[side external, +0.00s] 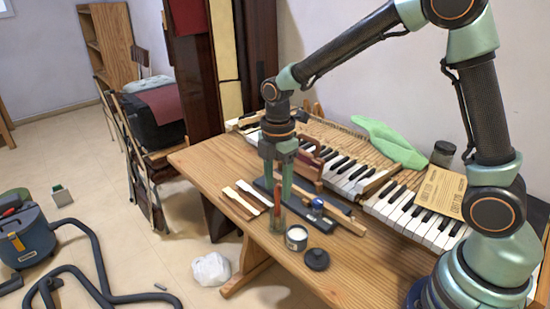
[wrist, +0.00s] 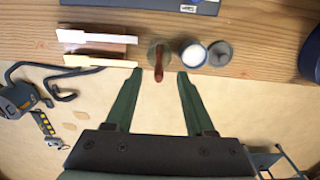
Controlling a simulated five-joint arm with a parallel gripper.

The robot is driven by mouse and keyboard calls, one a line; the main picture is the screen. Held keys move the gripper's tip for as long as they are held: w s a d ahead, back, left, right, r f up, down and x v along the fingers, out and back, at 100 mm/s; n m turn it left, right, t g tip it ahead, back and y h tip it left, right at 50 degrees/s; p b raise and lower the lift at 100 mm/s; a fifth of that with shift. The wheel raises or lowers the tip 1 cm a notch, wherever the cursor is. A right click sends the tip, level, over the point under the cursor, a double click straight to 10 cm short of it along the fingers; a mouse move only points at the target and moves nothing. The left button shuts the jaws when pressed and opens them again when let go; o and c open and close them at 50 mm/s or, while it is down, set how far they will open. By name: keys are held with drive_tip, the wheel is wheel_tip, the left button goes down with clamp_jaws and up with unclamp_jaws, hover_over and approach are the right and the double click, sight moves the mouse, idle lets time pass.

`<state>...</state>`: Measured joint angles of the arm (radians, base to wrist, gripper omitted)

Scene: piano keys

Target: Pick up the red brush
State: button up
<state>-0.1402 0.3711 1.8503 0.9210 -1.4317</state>
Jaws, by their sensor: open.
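The red brush (wrist: 158,67) stands roughly upright in a small clear jar (wrist: 160,47) near the table edge in the wrist view. In the side view the red brush (side external: 278,196) shows as a thin red handle under my gripper, partly hidden by it. My gripper (wrist: 156,77) is open, its two green fingers spread either side of the brush's line, the brush lying at the gap between the tips. In the side view my gripper (side external: 279,185) points down over the table's front edge. I cannot tell whether a finger touches the brush.
An open tin with white contents (side external: 297,234) and a dark lid (side external: 317,259) stand right of the jar. Loose piano keys (side external: 248,194) lie to its left. A dark bar and tools lie behind it. The wooden table (side external: 215,160) has bare wood at its left; the keyboard (side external: 345,175) lies behind.

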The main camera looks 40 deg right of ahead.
sight(278, 210)
drive_tip(key=shift+w+d+f, duration=0.1)
drive_tip(key=shift+f, duration=2.75)
clamp_jaws()
